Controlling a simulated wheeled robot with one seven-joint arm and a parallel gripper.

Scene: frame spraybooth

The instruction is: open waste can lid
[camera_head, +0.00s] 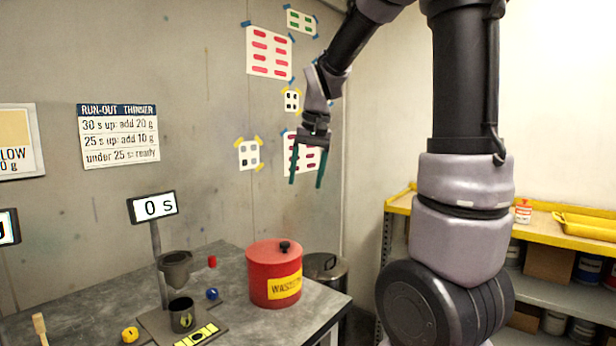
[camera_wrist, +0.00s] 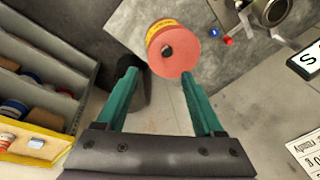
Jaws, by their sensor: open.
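The waste can (camera_head: 274,283) is a red cylinder with a yellow label, standing upright on the grey bench near its right end. Its red lid (camera_head: 274,252) is shut and has a dark knob (camera_head: 285,246) on top. In the wrist view the lid (camera_wrist: 178,60) shows from above, with the knob (camera_wrist: 167,52) on it. My gripper (camera_head: 306,182) is open and empty, fingers pointing down, well above the can and a little to its right. In the wrist view its green fingers (camera_wrist: 157,78) are spread wide, with the can beyond them.
A flow cup on a stand (camera_head: 175,266), a dark cup (camera_head: 182,315), a blue ball-like item (camera_head: 212,294) and a small red item (camera_head: 212,262) are left of the can. A dark bin (camera_head: 325,268) stands behind the bench. Yellow-edged shelves (camera_head: 540,225) are at right.

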